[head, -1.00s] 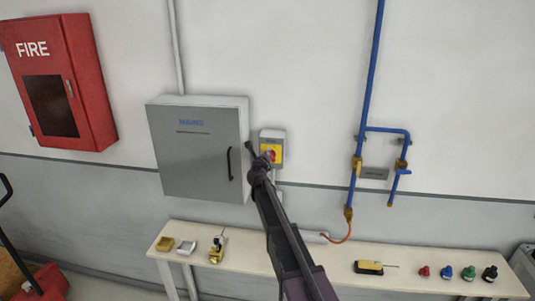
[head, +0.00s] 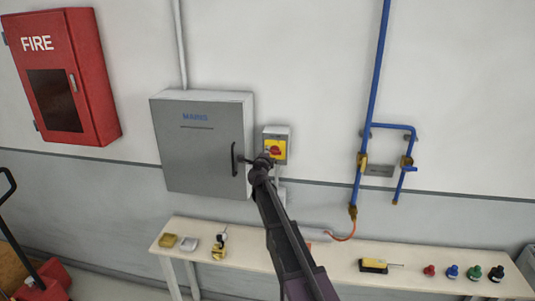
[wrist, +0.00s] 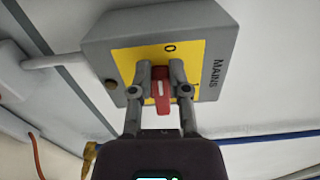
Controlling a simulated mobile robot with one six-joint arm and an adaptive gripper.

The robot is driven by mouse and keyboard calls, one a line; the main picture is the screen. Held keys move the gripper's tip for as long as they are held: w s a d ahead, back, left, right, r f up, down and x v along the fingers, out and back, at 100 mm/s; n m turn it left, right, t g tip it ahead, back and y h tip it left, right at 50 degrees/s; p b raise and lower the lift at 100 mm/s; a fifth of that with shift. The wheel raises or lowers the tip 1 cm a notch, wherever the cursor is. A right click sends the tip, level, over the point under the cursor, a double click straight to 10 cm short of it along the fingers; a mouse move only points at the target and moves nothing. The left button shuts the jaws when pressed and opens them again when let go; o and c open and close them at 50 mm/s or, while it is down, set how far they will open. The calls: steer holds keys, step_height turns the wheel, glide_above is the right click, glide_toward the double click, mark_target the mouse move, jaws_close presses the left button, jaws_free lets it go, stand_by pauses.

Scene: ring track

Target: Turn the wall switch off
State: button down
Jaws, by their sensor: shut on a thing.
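The wall switch is a small grey box (head: 276,132) with a yellow plate (wrist: 122,62) and a red handle (head: 275,150), to the right of the big grey cabinet. My gripper (wrist: 160,80) is shut on the red handle (wrist: 161,92), one finger on each side of it. In the wrist view the handle's upper end points roughly at the O mark (wrist: 170,48). The word MAINS runs along the box's right side there. In the head view my gripper (head: 262,160) covers the switch's lower left part.
The grey MAINS cabinet (head: 200,150) with a black handle is close on the left. Blue pipes (head: 366,110) with brass valves run on the wall to the right. A narrow bench (head: 320,258) with several small items stands below. A red FIRE cabinet (head: 95,90) hangs far left.

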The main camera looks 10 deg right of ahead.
steer(key=shift+s+d+f+n, duration=0.1)
steer(key=shift+d+n, duration=0.05)
steer(key=shift+n, duration=0.25)
steer(key=c, duration=0.6)
jaws_free()
steer(key=v, duration=1.2)
